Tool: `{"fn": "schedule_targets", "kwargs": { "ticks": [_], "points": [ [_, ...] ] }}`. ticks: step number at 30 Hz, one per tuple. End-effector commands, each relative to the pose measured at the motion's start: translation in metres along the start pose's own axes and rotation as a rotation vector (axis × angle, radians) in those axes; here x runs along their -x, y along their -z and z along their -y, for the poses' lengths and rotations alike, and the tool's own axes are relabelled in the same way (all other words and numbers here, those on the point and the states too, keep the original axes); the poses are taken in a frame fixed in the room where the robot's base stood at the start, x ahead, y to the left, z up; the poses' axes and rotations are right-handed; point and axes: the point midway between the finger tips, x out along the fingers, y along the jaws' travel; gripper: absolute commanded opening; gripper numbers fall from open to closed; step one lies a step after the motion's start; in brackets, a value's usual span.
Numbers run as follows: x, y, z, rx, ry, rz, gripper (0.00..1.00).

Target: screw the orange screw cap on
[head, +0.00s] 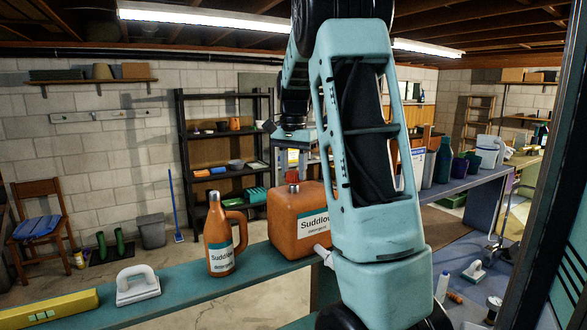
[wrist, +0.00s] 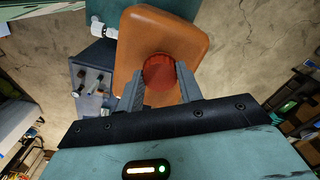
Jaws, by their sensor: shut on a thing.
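The orange screw cap (wrist: 159,72) looks red-orange and ribbed in the wrist view. My gripper (wrist: 160,84) is shut on it, one finger on each side. Below it is the boxy orange detergent container (wrist: 135,48), which stands upright on the bench in the head view (head: 290,228). Its short grey neck (head: 293,188) shows bare on top in the head view. My gripper (head: 293,160) is above that neck there, with a gap between. The neck is hidden behind the cap in the wrist view.
An orange detergent bottle with a handle (head: 219,240) stands left of the container on the teal bench (head: 185,295).

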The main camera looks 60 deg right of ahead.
Motion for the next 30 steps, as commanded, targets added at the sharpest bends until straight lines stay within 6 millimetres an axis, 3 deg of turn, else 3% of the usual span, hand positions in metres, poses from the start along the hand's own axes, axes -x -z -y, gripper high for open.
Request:
{"fn": "schedule_targets", "kwargs": {
  "ticks": [13, 30],
  "points": [
    [-0.001, 0.000, 0.000, 0.000, 0.000, 0.000, 0.13],
    [-0.017, 0.000, 0.000, 0.000, -0.001, 0.001, 0.13]
  ]
}}
